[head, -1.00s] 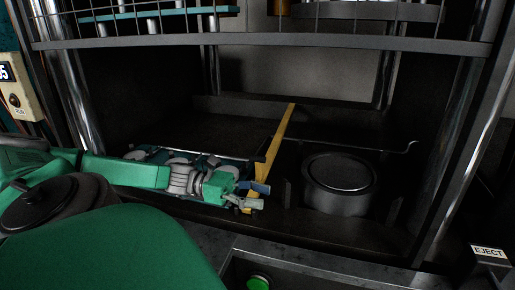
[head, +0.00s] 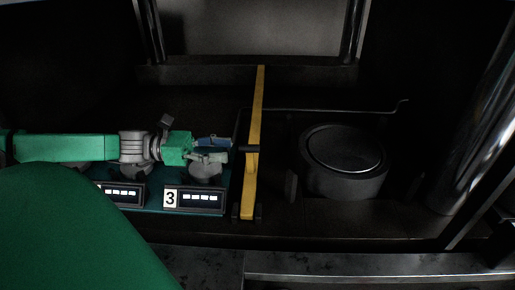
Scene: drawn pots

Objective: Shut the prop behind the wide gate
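A long yellow bar (head: 254,120) runs from the back of the dark bay to its front edge; it may be the prop, but I cannot tell for certain. A short dark peg (head: 249,149) sticks out across it. My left gripper (head: 226,150) comes in from the left, just left of the peg, and seems apart from it. Its blue and grey fingers look spread with a small gap and nothing between them. I cannot make out a wide gate in this view. My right gripper is not in view.
A round dark pot (head: 345,160) stands right of the bar, with a thin bent rod (head: 350,109) behind it. A panel numbered 3 (head: 193,198) lies below my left gripper. A shiny post (head: 475,140) stands at right. A metal ledge (head: 370,264) crosses the front.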

